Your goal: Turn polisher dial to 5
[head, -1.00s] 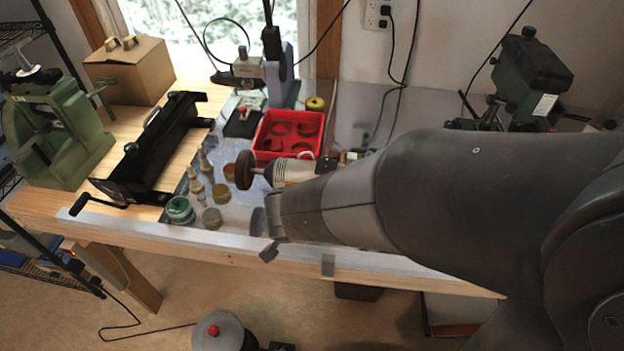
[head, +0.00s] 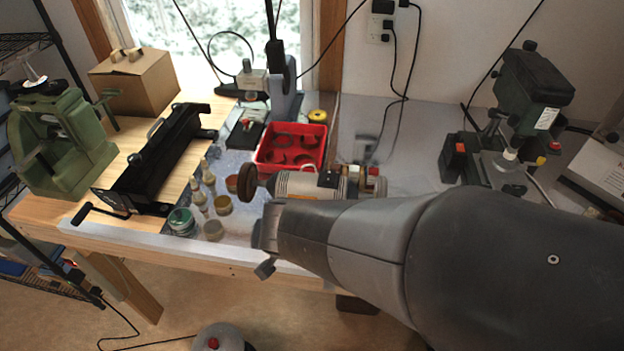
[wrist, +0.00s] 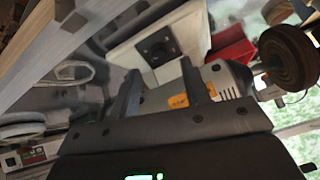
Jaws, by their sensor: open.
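The polisher (head: 305,186) is a grey motor on the bench with a brown round wheel (head: 248,175) at its left end. In the wrist view the wheel shows at upper right (wrist: 288,60). A pale box face there carries a black square plate with a round dark knob (wrist: 158,48), which looks like the dial. Its numbers are too small to read. My gripper (wrist: 162,85) is open and empty, its two fingers apart, with the knob beyond them in the picture. In the head view my arm hides the polisher's front and the dial.
A red tray (head: 291,147) stands behind the polisher, with small pots and bottles (head: 212,200) to its left. A black machine (head: 160,155) and a green press (head: 60,140) are farther left. A drill press (head: 525,95) stands at right. The bench's front edge runs below my gripper.

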